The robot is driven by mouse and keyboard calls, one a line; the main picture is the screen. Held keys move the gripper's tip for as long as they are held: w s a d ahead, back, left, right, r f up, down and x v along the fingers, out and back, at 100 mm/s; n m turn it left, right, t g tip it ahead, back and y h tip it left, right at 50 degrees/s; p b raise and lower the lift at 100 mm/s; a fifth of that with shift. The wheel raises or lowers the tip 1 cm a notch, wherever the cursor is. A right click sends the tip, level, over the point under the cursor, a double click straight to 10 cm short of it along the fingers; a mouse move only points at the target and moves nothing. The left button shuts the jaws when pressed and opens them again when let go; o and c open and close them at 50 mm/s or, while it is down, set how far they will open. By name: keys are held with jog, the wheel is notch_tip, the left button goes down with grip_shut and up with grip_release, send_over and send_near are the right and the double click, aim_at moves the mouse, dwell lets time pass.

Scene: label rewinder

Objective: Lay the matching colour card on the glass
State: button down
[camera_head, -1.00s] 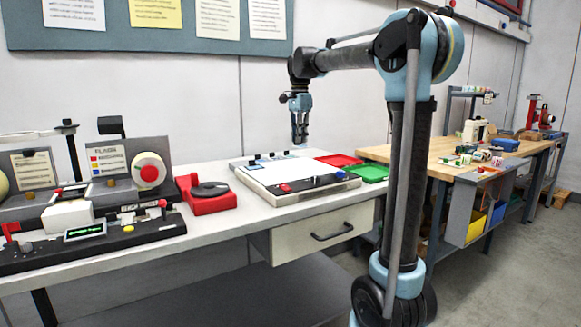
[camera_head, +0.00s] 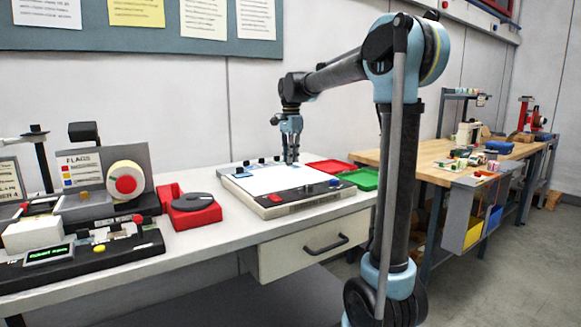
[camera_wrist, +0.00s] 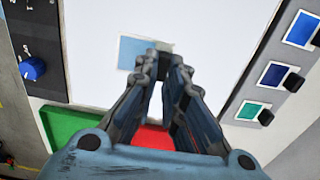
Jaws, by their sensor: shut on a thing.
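My gripper (camera_head: 291,160) is low over the white glass of the light box (camera_head: 275,180). In the wrist view its fingertips (camera_wrist: 163,50) are closed together at the edge of a light blue card (camera_wrist: 133,53). The card appears flat on or just above the white glass (camera_wrist: 100,20); I cannot tell which. Its right part is hidden by the fingers. Three other colour swatches, blue (camera_wrist: 302,28), dark blue (camera_wrist: 273,75) and teal (camera_wrist: 249,110), line one side of the glass, beside black knobs.
A red tray (camera_head: 330,167) and a green tray (camera_head: 365,180) sit right of the light box. A red device with a dark disc (camera_head: 193,202) stands to its left, then the rewinder (camera_head: 85,245). A drawer (camera_head: 315,243) is below.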

jog(key=shift+f, duration=1.65)
jog(key=shift+f, duration=0.1)
jog(key=c, duration=1.7)
grip_release()
notch_tip(320, 180, up, 12)
jog(key=shift+r, duration=0.15)
jog(key=shift+s, duration=0.15)
